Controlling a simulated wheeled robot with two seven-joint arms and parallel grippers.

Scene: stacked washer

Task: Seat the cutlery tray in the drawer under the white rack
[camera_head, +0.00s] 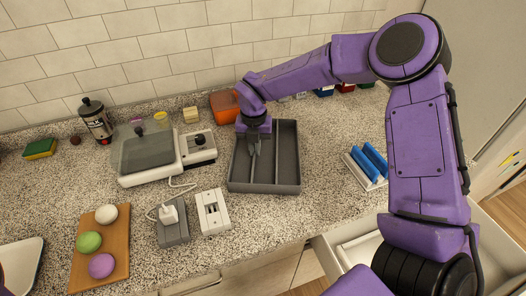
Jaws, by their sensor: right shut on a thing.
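The cutlery tray (264,188) is dark grey with long compartments and stands on the speckled counter in the middle of the view. My right gripper (254,146) reaches over it from the right and is shut on the tray, at the left divider. The white rack (365,178) holds blue items and stands right of the tray near the counter's front edge. Below it a white drawer (342,229) is pulled open; my right arm hides much of it. My left gripper is not in view.
A grey-lidded appliance (148,150), a white socket box (212,212) and a grey block with a white plug (172,224) stand left of the tray. A wooden board (101,249) with coloured balls lies front left. An orange container (224,106) is behind. Counter between tray and rack is clear.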

